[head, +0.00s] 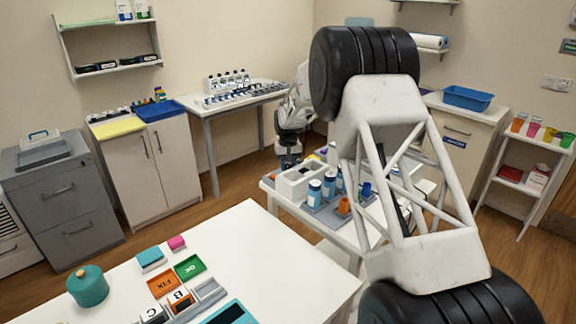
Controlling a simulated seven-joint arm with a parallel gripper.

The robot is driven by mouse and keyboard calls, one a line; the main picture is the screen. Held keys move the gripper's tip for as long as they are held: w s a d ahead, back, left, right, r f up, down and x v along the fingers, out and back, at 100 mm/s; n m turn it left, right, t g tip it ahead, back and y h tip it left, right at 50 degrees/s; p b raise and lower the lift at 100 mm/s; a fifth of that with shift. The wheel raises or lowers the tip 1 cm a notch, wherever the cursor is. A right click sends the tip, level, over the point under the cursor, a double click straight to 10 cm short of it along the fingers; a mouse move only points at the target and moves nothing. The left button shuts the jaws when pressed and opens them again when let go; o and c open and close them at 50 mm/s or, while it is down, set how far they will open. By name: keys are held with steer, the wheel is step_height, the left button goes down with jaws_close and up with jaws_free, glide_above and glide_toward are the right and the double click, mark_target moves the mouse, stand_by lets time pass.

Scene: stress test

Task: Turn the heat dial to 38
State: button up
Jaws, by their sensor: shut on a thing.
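My gripper (288,160) points down at the back left edge of a pale box-shaped unit (292,184) with a dark square opening in its top. The unit stands on the white table in the middle of the room. The gripper is small and far off in this view. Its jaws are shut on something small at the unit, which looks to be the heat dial. The dial itself, its numbers and its pointer cannot be made out.
Blue-and-white bottles (315,192) and an orange cup (344,205) stand right of the unit, close to it. My own arm covers the table's right part. A nearer white table (260,240) holds coloured trays and a teal pot (88,286).

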mark_target(288, 165)
stand_by(0.3)
steer(key=o, duration=0.7)
steer(key=shift+c, duration=0.2)
steer(key=shift+r, duration=3.9)
